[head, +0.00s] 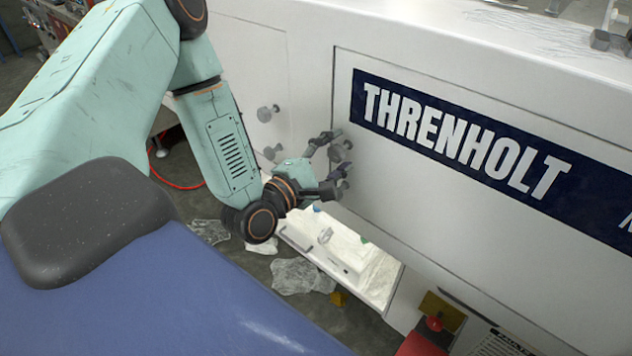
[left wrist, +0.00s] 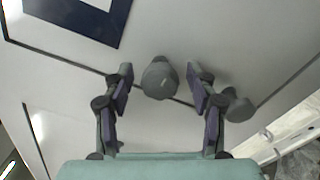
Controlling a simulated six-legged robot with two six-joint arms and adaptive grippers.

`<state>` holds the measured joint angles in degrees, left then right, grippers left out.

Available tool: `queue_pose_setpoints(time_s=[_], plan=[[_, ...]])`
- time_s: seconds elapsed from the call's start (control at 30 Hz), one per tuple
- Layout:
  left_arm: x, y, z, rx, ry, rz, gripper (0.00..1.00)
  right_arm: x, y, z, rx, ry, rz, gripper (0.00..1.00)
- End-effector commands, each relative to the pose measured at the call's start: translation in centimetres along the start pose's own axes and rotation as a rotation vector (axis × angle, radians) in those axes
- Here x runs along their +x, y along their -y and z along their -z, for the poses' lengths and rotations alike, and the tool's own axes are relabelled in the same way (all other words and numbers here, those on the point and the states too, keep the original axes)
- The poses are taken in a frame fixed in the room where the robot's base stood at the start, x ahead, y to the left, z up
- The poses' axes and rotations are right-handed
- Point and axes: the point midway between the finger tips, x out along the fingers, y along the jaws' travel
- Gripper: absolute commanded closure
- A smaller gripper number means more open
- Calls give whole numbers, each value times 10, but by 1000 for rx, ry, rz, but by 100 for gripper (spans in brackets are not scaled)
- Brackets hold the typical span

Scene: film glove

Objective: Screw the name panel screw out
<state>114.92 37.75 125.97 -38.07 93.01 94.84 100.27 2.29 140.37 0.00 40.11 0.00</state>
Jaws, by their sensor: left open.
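The name panel (head: 450,215) is a white plate with a dark blue strip lettered THRENHOLT in the head view. The name panel screw, a grey round-headed knob (left wrist: 160,78), stands near the panel's edge seam, between my left fingertips in the left wrist view. It also shows in the head view (head: 337,153), close to the fingers. My left gripper (head: 334,163) is open at the panel's left edge, and its fingers flank the screw in the left wrist view (left wrist: 160,88). No grip on the screw shows. My right gripper is out of view.
Another grey knob (left wrist: 239,106) sits right of the fingers in the left wrist view. Two more knobs (head: 267,113) (head: 272,152) stand on the white wall to the left. Below are a white tray (head: 378,290), clear plastic film (head: 300,275) on the floor and a red button (head: 434,323).

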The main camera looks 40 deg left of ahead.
Motion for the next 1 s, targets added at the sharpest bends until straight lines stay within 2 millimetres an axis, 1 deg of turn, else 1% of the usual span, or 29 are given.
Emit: queue_pose_setpoints(time_s=[0.03,0.3,0.7,1.0], plan=[[0,-2,-2,57,1,5,42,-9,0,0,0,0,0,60],[0,-2,-2,379,2,4,42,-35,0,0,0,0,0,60],[0,-3,-2,843,1,3,42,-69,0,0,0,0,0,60],[0,-2,-2,1178,2,3,42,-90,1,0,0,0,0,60]])
